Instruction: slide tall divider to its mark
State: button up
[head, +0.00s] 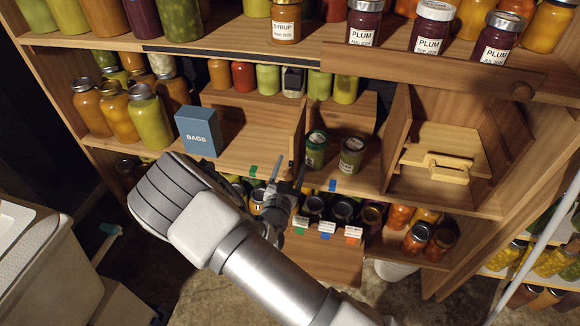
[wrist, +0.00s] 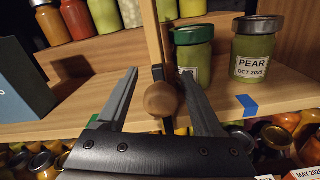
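The tall divider (head: 298,138) stands upright on the middle shelf, and its front edge shows in the wrist view (wrist: 153,35). A round wooden knob (wrist: 161,98) is at its lower front. My gripper (head: 287,172) is open, with one finger on each side of the knob in the wrist view (wrist: 160,74). I cannot tell if either finger touches it. A blue tape mark (head: 332,185) is on the shelf edge right of the divider; it also shows in the wrist view (wrist: 247,104). A green tape mark (head: 253,171) is left of the divider.
Two green-filled jars (head: 316,150) (head: 351,157) stand just right of the divider, one labelled PEAR. A blue BAGS box (head: 198,131) stands to the left. Shelf between box and divider is bare. Another upright panel (head: 396,124) stands further right. Jars fill the shelf below.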

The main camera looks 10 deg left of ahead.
jog(key=s+a+p, duration=0.1)
jog(key=s+p, duration=0.1)
jog(key=s, duration=1.5)
jog(key=shift+s+a, duration=0.15)
jog(key=shift+s, duration=0.05)
